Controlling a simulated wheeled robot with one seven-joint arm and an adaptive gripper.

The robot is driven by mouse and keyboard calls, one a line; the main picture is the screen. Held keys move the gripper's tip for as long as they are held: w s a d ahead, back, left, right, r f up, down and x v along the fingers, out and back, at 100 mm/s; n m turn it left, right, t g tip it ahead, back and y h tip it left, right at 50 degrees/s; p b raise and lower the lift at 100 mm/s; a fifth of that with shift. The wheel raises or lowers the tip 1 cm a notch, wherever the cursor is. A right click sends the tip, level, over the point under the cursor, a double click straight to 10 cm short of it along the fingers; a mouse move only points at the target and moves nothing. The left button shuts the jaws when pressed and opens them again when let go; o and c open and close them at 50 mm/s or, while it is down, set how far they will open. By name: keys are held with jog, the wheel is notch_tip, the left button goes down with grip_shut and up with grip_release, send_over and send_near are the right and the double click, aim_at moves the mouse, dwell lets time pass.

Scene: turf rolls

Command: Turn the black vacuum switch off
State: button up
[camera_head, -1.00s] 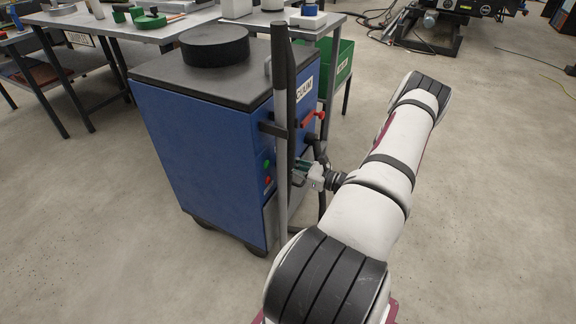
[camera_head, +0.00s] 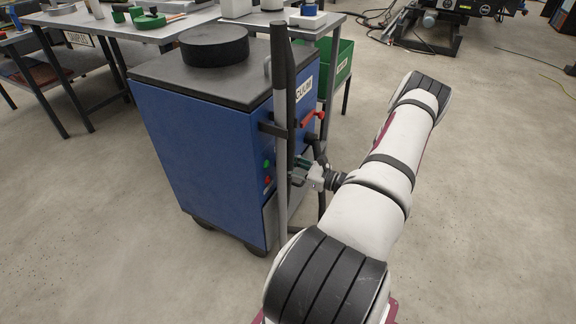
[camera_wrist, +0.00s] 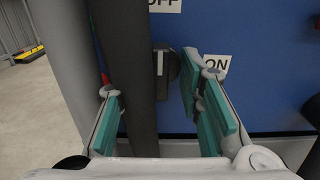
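The black vacuum switch (camera_wrist: 173,72) is on the blue panel in the wrist view, with a white line standing upright toward the OFF label (camera_wrist: 165,4). The ON label (camera_wrist: 215,65) is to its right. My gripper (camera_wrist: 148,84) is open, its teal fingers apart. The right finger overlaps or lies very near the switch's right side; contact cannot be told. A dark hose (camera_wrist: 124,60) passes between the fingers and hides the switch's left side. In the head view my gripper (camera_head: 304,176) is at the blue vacuum (camera_head: 200,150); the switch is hidden there.
An upright grey and black wand (camera_head: 282,110) stands in front of the vacuum; its grey tube (camera_wrist: 62,45) is left in the wrist view. A red handle (camera_head: 312,118) sits above my gripper. A workbench (camera_head: 165,35) is behind.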

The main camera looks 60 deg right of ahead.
jog(key=s, duration=1.2)
jog(key=shift+d, duration=0.45)
